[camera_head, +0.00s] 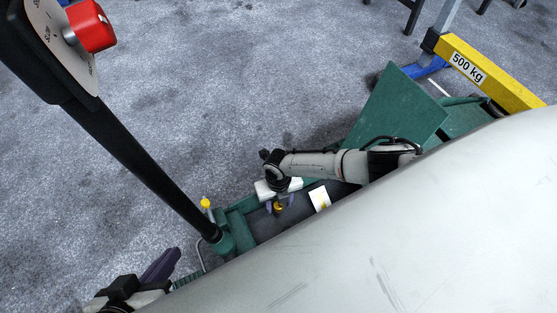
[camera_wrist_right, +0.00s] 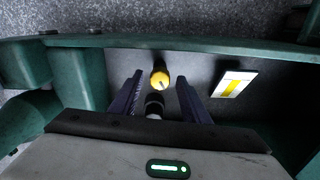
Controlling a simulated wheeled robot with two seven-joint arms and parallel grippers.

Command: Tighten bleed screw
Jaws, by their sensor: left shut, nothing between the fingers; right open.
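The bleed screw appears as a yellow round knob (camera_wrist_right: 160,77) with a dark stem below it, inside the green trolley jack (camera_head: 243,223). In the head view the yellow knob (camera_head: 279,208) shows under my right wrist. My right gripper (camera_wrist_right: 158,84) is open, with one purple finger on each side of the knob and a visible gap to each; whether it is at the knob's exact height I cannot tell. My left gripper (camera_head: 161,265) is shut and empty at the lower left, beside the jack; its fingertips are partly visible.
A black handle (camera_head: 130,150) with a red knob (camera_head: 91,27) rises at the left. A small yellow cap (camera_head: 206,203) stands near its foot. A white-and-yellow label (camera_wrist_right: 234,83) lies right of the knob. The jack's green walls (camera_wrist_right: 92,72) surround the fingers. A yellow 500 kg beam (camera_head: 488,72) stands upper right.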

